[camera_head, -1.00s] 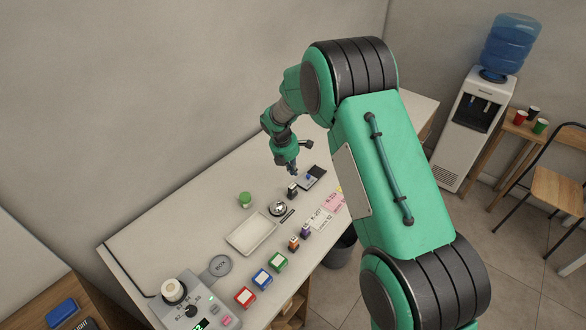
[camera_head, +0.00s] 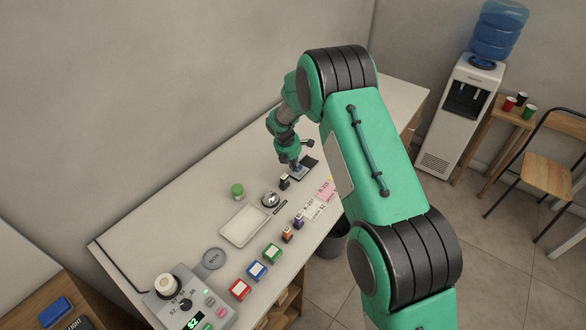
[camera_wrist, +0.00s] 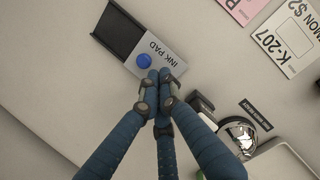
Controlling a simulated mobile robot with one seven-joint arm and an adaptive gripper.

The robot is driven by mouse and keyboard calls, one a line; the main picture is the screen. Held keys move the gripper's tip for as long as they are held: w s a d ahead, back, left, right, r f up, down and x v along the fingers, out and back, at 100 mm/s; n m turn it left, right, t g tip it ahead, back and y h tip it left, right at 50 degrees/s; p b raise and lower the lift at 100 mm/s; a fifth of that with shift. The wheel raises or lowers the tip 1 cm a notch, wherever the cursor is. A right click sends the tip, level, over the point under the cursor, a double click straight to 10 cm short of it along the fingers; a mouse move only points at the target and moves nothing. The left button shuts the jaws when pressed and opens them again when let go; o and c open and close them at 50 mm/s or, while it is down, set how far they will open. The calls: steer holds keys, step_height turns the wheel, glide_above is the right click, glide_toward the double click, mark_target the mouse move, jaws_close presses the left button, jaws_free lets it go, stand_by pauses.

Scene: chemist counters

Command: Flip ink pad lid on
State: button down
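The ink pad (camera_head: 309,163) lies on the counter toward its far end. In the wrist view it has an open black part (camera_wrist: 122,26) and a grey lid (camera_wrist: 170,62) marked INK PAD, with a round blue knob (camera_wrist: 143,61). The lid seems to lie folded back beside the black part. My gripper (camera_wrist: 158,76) has blue fingers with their tips drawn together over the lid's near edge, close beside the knob. Nothing shows between the tips. I cannot tell whether they touch the lid. In the head view my gripper (camera_head: 296,167) partly covers the pad.
A dark stamp (camera_head: 284,182) and a silver bell (camera_head: 271,199) stand close to the gripper. Paper labels (camera_head: 315,209) lie near the front edge. Bare counter surrounds the pad's far side.

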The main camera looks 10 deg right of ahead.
steer(key=w+d+p, duration=0.2)
steer(key=w+d, duration=0.3)
steer(key=shift+w+d, duration=0.25)
steer(key=shift+a, duration=0.1)
stand_by(0.5)
steer(key=shift+s+a+r, duration=0.2)
steer(key=shift+s+a, duration=0.15)
steer(key=shift+a, duration=0.1)
steer(key=shift+s+a+r+p, duration=0.3)
steer(key=shift+s+a+r, duration=0.1)
steer(key=shift+a, duration=0.2)
steer(key=shift+s+a+r+p, duration=0.25)
steer(key=shift+s+a, duration=0.15)
steer(key=shift+a, duration=0.15)
steer(key=v, duration=0.9)
steer(key=shift+s+r, duration=0.1)
